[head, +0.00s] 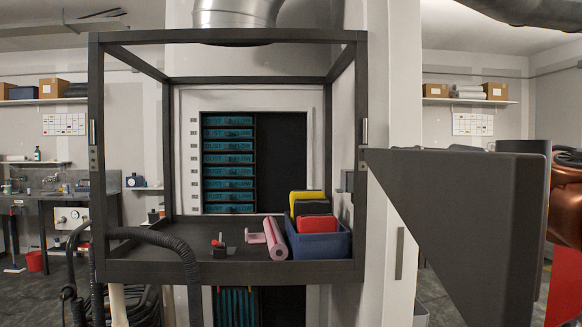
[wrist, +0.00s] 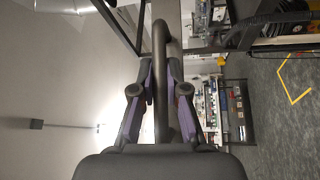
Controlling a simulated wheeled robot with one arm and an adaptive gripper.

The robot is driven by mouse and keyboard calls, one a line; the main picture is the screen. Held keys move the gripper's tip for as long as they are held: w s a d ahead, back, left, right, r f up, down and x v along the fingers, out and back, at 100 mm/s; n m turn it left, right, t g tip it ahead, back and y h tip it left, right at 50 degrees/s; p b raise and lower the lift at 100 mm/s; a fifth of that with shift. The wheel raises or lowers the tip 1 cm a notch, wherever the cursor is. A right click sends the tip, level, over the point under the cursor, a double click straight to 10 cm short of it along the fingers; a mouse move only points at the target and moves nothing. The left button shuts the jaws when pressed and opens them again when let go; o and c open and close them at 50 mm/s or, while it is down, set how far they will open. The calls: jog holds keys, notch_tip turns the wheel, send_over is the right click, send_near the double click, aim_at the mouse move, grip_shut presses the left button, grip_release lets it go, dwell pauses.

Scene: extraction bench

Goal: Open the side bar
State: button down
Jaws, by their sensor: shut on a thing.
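The side bar (head: 455,205) shows in the head view as a broad dark grey panel. It stands out to the right from a hinge on the right front post of the dark frame (head: 361,100), swung toward me. In the wrist view my gripper (wrist: 161,75) has its two fingers pressed on either side of a dark rounded bar (wrist: 160,40), which runs up between them. I take this to be a handle of the side bar; its mounting is out of sight. The panel hides most of my arm and the gripper in the head view.
The frame's tray (head: 185,262) holds a blue bin (head: 322,243) with coloured cases, a pink roll (head: 274,238) and a small red-handled tool (head: 218,243). A black hose (head: 165,240) curls at its left front. Open floor with yellow marking (wrist: 290,80) shows in the wrist view.

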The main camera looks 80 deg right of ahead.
jog(key=shift+s, duration=0.4)
jog(key=c, duration=1.2)
grip_release()
jog(key=v, duration=1.2)
jog(key=shift+d, duration=0.1)
